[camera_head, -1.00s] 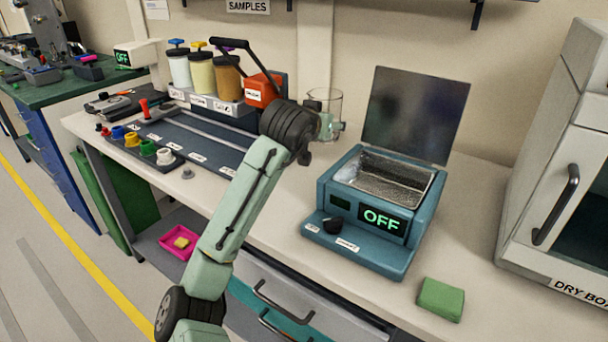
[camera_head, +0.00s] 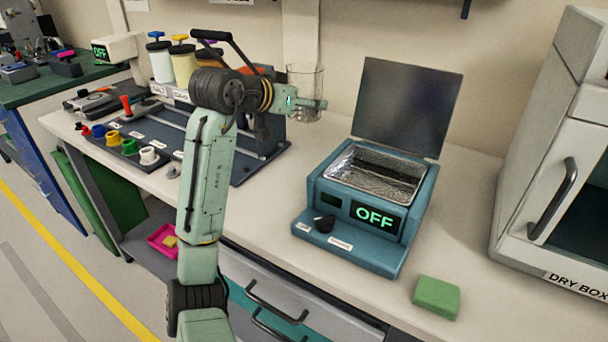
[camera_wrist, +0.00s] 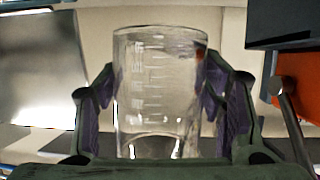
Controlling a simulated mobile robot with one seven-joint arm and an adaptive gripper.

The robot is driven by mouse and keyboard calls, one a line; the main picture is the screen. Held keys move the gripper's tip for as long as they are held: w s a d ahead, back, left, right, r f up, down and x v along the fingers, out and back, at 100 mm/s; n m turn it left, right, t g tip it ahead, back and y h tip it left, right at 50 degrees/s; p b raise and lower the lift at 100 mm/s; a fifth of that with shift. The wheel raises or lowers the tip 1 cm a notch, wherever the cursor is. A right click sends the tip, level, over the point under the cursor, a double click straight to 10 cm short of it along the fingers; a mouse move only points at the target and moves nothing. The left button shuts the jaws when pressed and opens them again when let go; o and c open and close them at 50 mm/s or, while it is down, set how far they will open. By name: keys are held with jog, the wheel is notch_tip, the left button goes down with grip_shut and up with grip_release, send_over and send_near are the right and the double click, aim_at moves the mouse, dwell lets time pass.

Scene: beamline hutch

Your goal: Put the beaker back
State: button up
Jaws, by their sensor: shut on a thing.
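A clear glass beaker (camera_head: 305,80) is upright in my gripper (camera_head: 312,104), above the back of the bench and left of the teal bath. In the wrist view the beaker (camera_wrist: 160,85) stands between the two purple-padded fingers of my gripper (camera_wrist: 163,100), which touch its sides. It looks empty, with white graduation marks on its wall. In the head view its lower part is partly hidden by my gripper.
The teal bath (camera_head: 333,241) reads OFF, its dark lid (camera_head: 405,105) raised behind it. A green sponge (camera_head: 437,297) lies at the front right. A dry box (camera_head: 545,185) stands far right. A rack with several capped jars (camera_head: 186,66) stands at the left.

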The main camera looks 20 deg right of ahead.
aim_at(302, 121)
jog(key=s+r+m+g, duration=0.1)
jog(key=s+a+r+m+g+h, duration=0.1)
jog(key=r, duration=0.1)
jog(key=shift+s+a+m+g, duration=0.1)
jog(key=shift+s+m+g, duration=0.15)
jog(key=shift+m+g, duration=0.05)
notch_tip(302, 121, down, 7)
jog(key=b, duration=0.3)
notch_tip(302, 121, down, 10)
jog(key=shift+f+p, duration=0.15)
jog(key=shift+p, duration=0.7)
jog(key=shift+f, duration=0.15)
jog(key=o, duration=1.4)
